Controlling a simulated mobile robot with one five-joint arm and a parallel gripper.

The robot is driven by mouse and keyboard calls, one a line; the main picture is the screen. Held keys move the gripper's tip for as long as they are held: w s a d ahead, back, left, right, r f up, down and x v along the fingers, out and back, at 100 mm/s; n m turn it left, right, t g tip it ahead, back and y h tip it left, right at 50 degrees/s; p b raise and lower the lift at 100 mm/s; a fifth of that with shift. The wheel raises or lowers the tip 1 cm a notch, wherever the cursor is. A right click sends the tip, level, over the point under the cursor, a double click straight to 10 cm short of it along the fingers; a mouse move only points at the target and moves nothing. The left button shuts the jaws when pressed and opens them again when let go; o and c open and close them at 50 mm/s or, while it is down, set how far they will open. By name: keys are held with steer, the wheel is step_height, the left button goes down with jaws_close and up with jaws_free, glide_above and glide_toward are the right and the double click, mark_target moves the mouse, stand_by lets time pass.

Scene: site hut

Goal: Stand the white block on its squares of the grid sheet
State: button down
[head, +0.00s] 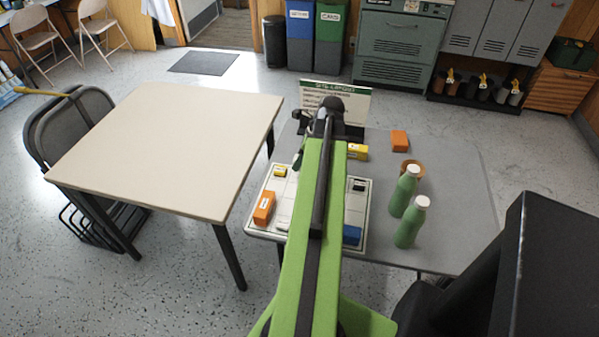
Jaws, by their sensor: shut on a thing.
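The grid sheet (286,189) lies on the grey table, and my arm crosses over its middle. An orange block (264,208), a small yellow block (280,171), a dark green block (358,186) and a blue block (352,235) are on or at the sheet. My gripper (298,158) shows only as a dark piece left of the arm's far end, over the sheet's back part. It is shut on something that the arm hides. I cannot make out the white block; a pale patch at the sheet's front left is too unclear to name.
A yellow block (357,152), an orange block (399,141) and a sign (350,97) are behind. The grey table (460,205) is clear at right. A beige table (165,150) stands left.

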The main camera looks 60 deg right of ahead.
step_height(320, 180, down, 4)
steer(key=b, duration=0.4)
steer(key=shift+f, duration=0.15)
steer(key=shift+r, duration=0.2)
steer(key=shift+f, duration=0.1)
steer(key=c, duration=0.9)
jaws_free()
steer(key=shift+r+p, duration=0.3)
steer(key=shift+r, duration=0.1)
steer(key=p+v, duration=1)
steer(key=v, duration=0.1)
steer(key=shift+s+r, duration=0.15)
steer(key=shift+r, duration=0.05)
